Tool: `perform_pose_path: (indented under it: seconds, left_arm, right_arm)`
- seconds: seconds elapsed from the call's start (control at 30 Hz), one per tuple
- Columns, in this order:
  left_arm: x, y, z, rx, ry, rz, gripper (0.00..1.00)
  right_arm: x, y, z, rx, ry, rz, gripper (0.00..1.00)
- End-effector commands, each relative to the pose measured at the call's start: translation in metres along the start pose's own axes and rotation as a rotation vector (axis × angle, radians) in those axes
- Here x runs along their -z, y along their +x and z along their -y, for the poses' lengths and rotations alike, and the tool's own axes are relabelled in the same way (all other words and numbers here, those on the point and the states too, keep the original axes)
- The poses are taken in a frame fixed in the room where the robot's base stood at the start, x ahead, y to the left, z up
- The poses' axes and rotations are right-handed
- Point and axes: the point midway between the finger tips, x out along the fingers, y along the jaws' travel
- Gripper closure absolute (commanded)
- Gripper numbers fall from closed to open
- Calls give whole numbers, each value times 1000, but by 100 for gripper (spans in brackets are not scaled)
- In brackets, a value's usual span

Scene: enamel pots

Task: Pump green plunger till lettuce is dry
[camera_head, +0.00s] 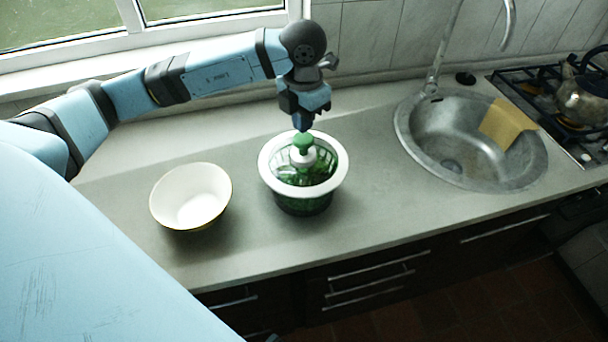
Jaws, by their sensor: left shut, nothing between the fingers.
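The salad spinner (303,172) stands upright on the grey countertop, with a white rim, a see-through lid and a dark green bowl. Its green plunger (303,143) sticks up from the white hub at the middle of the lid. Green shows through the lid, but I cannot make out separate lettuce leaves. My left gripper (301,126) points down right above the plunger, shut with nothing between its fingers. Its tips are at or just above the plunger's top; I cannot tell whether they touch. My right gripper is out of view.
A white bowl (191,196) stands left of the spinner, and looks empty. To the right is a round metal sink (462,150) with a yellow cloth (507,124) on its edge and a tap (437,60). A kettle (583,95) sits on the stove at far right.

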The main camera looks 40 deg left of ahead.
Motion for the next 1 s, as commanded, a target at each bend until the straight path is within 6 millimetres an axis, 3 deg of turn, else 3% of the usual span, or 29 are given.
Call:
perform_pose_path:
  seconds: [0.43,1.0]
  left_arm:
    - [0,5,0,0,0,0,100]
    - [0,57,0,-1,0,-1,100]
  right_arm:
    - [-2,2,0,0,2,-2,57]
    - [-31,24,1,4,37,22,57]
